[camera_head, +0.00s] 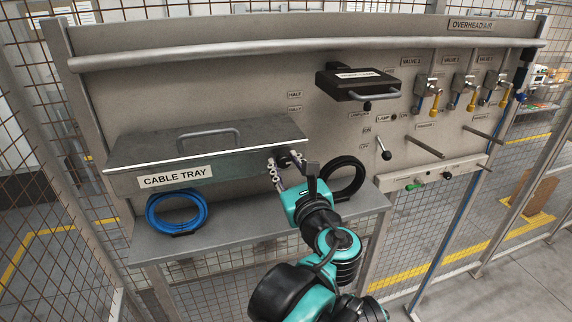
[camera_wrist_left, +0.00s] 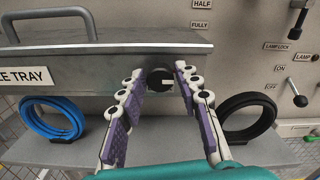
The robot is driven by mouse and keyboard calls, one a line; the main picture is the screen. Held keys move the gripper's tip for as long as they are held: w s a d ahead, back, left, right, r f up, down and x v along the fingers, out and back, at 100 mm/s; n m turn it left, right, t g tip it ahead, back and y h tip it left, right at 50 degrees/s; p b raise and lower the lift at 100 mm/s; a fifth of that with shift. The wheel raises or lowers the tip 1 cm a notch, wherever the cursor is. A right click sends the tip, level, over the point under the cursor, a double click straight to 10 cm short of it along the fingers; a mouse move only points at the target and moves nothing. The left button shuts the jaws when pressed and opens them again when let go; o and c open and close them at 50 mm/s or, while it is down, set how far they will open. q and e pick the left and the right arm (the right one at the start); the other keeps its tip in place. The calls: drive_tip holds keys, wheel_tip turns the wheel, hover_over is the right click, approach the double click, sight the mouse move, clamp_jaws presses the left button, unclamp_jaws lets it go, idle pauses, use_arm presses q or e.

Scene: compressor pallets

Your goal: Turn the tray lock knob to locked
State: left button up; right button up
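The tray lock knob (camera_wrist_left: 160,80) is a round black knob with a pale mark, on the right end of the cable tray's front. It also shows as a dark shape in the head view (camera_head: 284,158). The cable tray (camera_head: 235,158) is a grey lidded box with a handle on top, its lid down. My left gripper (camera_wrist_left: 160,82) is open, with one finger on each side of the knob. The fingertips are close to the knob; I cannot tell whether they touch it. My right gripper is not in view.
A blue cable coil (camera_head: 177,213) and a black coil (camera_head: 344,178) sit on the shelf (camera_head: 240,225) below the tray. A lever (camera_head: 384,150), valves and a black box (camera_head: 357,83) are on the panel to the right. Mesh fencing surrounds the station.

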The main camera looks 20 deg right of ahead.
use_arm(q)
clamp_jaws()
drive_tip(key=shift+n, duration=0.3)
drive_tip(key=n, duration=0.3)
drive_tip(key=shift+b, duration=0.4)
drive_tip(key=n, duration=0.4)
drive_tip(key=n+b, duration=0.1)
drive_tip(key=n, duration=0.4)
drive_tip(key=shift+f+n, duration=0.1)
drive_tip(key=shift+n, duration=0.2)
drive_tip(key=n, duration=0.4)
drive_tip(key=shift+n, duration=0.3)
